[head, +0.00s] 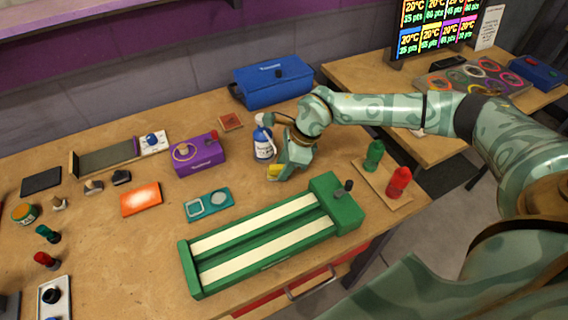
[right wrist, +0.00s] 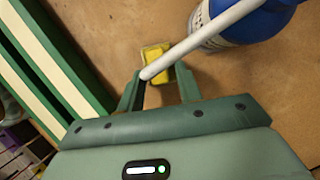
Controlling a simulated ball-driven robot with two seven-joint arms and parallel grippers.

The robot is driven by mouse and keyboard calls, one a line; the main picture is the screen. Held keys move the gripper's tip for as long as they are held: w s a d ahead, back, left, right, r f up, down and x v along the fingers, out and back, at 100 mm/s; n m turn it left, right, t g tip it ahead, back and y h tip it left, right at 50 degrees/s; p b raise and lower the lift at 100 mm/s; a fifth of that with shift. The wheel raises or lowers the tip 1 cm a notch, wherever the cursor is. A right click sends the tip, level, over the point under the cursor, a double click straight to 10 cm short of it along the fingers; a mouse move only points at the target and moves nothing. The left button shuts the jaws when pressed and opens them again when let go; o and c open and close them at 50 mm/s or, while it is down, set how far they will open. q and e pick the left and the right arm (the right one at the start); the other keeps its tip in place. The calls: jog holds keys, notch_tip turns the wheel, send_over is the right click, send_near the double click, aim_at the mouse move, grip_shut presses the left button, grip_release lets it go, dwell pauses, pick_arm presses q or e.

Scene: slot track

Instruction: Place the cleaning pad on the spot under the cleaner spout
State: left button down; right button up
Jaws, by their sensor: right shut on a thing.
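The cleaner bottle (head: 263,146), white and blue, stands on the table left of my right gripper (head: 284,171). In the right wrist view the blue and white bottle (right wrist: 225,28) is at the top right, and its white spout (right wrist: 195,50) reaches across in front of my right gripper (right wrist: 160,75). The yellow cleaning pad (head: 274,170) is at the fingertips, low near the table. The pad (right wrist: 155,55) shows between and beyond the fingers, partly covered by the spout. The gripper is shut on it. I cannot tell whether the pad touches the table. No marked spot is clearly visible. My left gripper is out of view.
A green slot track (head: 270,236) lies in front of the gripper. A blue box (head: 272,83) stands behind the bottle, and a purple box (head: 198,155) to its left. Green (head: 374,154) and red (head: 399,181) bottles stand on a board at right.

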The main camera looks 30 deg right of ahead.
jog(key=shift+f, duration=0.15)
jog(key=o, duration=1)
jog(key=shift+o, duration=0.2)
jog(key=p+v, duration=0.2)
jog(key=v, duration=1)
jog(key=shift+r, duration=0.2)
jog(key=shift+f, duration=0.1)
